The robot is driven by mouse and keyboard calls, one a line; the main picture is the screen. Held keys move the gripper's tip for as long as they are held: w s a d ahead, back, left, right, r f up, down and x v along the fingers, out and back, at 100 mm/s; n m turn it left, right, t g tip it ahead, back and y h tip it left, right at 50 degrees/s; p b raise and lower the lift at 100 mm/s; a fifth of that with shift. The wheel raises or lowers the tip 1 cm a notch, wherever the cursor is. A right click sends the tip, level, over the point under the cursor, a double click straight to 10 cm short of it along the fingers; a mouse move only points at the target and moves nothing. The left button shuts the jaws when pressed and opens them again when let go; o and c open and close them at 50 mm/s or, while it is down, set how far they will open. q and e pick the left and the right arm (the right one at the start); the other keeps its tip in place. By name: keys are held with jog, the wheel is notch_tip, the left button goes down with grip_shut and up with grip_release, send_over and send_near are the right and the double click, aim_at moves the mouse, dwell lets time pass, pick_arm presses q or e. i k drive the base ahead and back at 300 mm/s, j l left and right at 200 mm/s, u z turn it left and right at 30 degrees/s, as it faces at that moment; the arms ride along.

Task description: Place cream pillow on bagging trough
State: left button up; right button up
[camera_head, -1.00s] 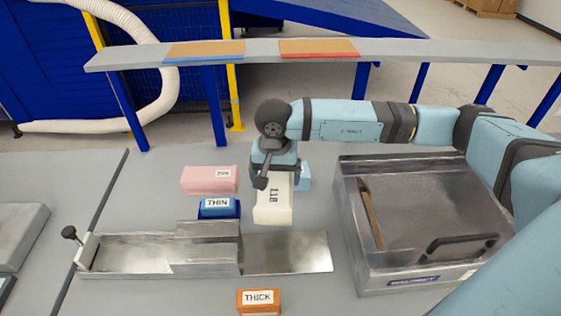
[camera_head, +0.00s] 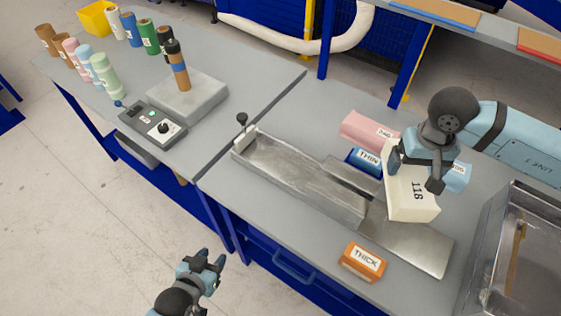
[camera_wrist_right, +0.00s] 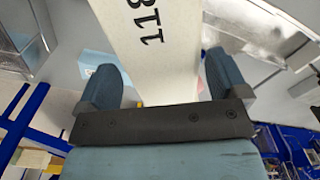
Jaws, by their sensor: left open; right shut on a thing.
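The cream pillow (camera_head: 411,205), a block marked 118, is held in my right gripper (camera_head: 416,165). It hangs upright just beside the right part of the bagging trough (camera_head: 310,180), and I cannot tell whether it touches the metal. In the right wrist view the cream pillow (camera_wrist_right: 155,50) lies between the two fingers of my right gripper (camera_wrist_right: 165,85). The trough is a long metal channel with a flat plate at its right end. My left gripper (camera_head: 207,262) is open and empty, low in front of the table over the floor.
A pink block (camera_head: 368,132), a blue THIN block (camera_head: 365,161) and a light blue block (camera_head: 456,178) sit behind the trough. An orange THICK block (camera_head: 362,262) lies in front. Several rolls and a control box (camera_head: 152,127) are left.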

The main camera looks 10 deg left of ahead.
aim_at(279, 164)
jog(key=j, duration=1)
jog(key=i+j+u, duration=0.1)
jog(key=j, duration=0.9)
